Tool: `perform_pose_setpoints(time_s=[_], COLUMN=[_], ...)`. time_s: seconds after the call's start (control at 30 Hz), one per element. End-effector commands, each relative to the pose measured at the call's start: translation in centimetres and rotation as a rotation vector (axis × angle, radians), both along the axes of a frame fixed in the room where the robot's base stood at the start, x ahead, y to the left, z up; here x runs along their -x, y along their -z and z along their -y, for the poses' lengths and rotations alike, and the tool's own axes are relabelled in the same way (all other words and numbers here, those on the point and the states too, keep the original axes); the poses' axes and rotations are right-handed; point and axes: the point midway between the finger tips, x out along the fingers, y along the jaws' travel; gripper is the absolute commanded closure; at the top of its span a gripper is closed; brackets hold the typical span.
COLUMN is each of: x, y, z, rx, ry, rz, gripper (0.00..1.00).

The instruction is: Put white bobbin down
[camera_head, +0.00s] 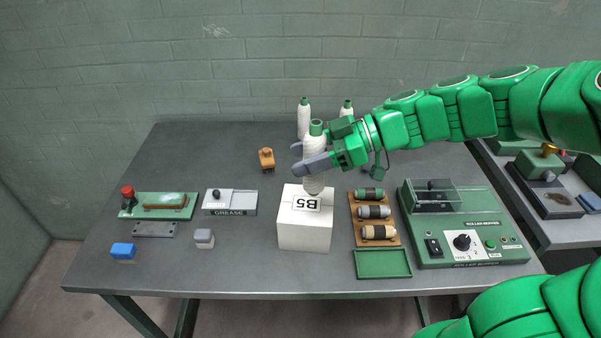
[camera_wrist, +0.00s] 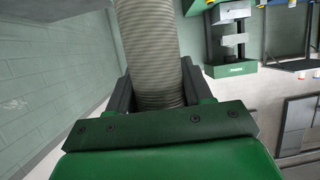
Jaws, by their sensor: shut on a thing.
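The white bobbin (camera_head: 314,179) has a green top and stands upright in my gripper (camera_head: 308,166). The gripper is shut around its middle. The bobbin is just above or on the white block marked B5 (camera_head: 304,232); I cannot tell whether its base touches. In the wrist view the bobbin's ribbed white side (camera_wrist: 150,50) fills the space between the jaws (camera_wrist: 156,90). Its ends are out of that view. Two more white bobbins with green tops stand behind, one at left (camera_head: 304,121) and one partly hidden by my gripper (camera_head: 346,111).
The table's back left is clear.

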Motion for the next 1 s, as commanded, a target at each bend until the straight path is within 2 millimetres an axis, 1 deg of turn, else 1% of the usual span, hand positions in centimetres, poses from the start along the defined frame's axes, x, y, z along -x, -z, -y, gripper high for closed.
perform_pose_setpoints(time_s=[0.2, 0.4, 0.67, 0.7, 0.83, 1.0], x=[-1.8, -3.1, -3.8, -4.1, -4.0, -4.0], y=[2.4, 3.9, 4.8, 5.1, 6.9, 8.0], z=[-0.6, -0.9, -1.1, -1.2, -1.1, -1.1], rx=[0.0, 0.0, 0.001, 0.0, 0.002, 0.002], ry=[-0.003, -0.001, 0.0, 0.001, 0.002, 0.002], rz=[-0.004, -0.001, 0.0, -0.002, -0.005, -0.001], gripper=[0.83, 0.83, 0.83, 0.83, 0.83, 0.83])
